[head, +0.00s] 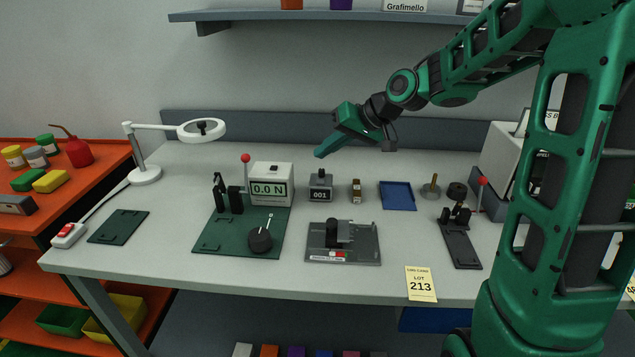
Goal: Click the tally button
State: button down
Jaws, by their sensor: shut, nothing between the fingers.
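The tally counter (320,187) is a small grey box standing on the grey bench, with a display reading 001. A small dark knob or button (321,172) shows on its top. My gripper (318,155) is shut and empty. It points down to the left and shows just above the counter in the picture, with a visible gap between them. I cannot tell its exact height or depth relative to the button.
A force display (271,184) reading 0.0 N stands left of the counter, beside a red-knobbed lever (245,159). A small brown block (356,191) and a blue tray (397,196) lie to the right. A dark fixture (342,243) sits in front. A lamp (202,130) stands at left.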

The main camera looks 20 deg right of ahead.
aim_at(321, 182)
jog(key=shift+f, duration=2.5)
jog(key=shift+f, duration=0.1)
jog(key=shift+s+f, duration=0.15)
jog(key=shift+f, duration=0.15)
jog(key=shift+f, duration=0.45)
dwell(0.8)
jog(key=shift+r, duration=0.9)
